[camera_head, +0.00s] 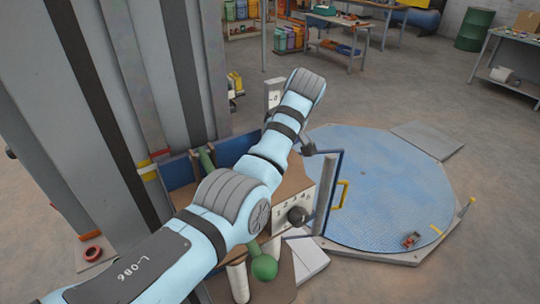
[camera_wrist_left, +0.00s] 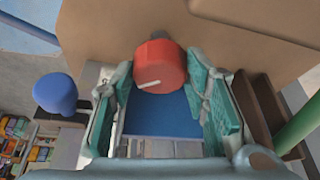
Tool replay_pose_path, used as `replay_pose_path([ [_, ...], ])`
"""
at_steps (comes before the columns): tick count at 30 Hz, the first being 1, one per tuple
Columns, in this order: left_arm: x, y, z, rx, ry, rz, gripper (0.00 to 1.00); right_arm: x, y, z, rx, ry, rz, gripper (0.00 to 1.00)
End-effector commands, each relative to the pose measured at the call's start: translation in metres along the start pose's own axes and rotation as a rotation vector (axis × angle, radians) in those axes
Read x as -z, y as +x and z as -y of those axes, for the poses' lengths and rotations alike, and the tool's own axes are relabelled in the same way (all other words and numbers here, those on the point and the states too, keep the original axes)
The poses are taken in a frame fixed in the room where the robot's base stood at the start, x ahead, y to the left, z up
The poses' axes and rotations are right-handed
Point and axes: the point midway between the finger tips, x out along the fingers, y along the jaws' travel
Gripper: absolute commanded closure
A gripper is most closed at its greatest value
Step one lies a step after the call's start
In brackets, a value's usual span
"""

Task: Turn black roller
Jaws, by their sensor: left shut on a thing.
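In the left wrist view, a red round knob (camera_wrist_left: 160,64) with a white mark sits between the two green-padded fingers of my left gripper (camera_wrist_left: 159,66). The gripper is shut on this knob, in front of a brown panel. In the head view my left arm crosses the machine and hides the gripper and the red knob. A black round knob (camera_head: 297,215) stands on the machine's numbered front panel, below and right of my arm. I cannot tell whether it is the black roller; no other black roller is clear. My right gripper is not in view.
A blue knob (camera_wrist_left: 55,92) stands left of the gripper in the wrist view, and a green bar (camera_wrist_left: 298,128) is at right. A green ball knob (camera_head: 264,267) is low on the machine. A blue round floor plate (camera_head: 385,185) lies at right.

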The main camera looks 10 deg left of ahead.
Motion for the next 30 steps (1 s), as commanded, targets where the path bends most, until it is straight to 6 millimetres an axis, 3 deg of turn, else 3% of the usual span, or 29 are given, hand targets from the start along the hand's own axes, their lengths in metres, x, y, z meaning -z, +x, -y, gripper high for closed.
replay_pose_path([
  [10,0.0010,-0.0009,-0.0007,0.047,-0.120,-0.001,0.86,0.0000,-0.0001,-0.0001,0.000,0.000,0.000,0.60],
  [24,0.0001,0.0000,-0.0007,0.054,-0.134,0.001,0.86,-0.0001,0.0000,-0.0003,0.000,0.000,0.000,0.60],
  [25,0.0000,0.0000,-0.0007,0.054,-0.134,0.001,0.57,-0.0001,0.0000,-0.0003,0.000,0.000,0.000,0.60],
  [28,0.0000,0.0001,-0.0007,0.054,-0.134,0.002,0.41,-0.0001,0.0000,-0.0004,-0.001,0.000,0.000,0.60],
  [30,0.0000,0.0001,-0.0006,0.054,-0.134,0.002,0.39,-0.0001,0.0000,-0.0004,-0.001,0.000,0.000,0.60],
])
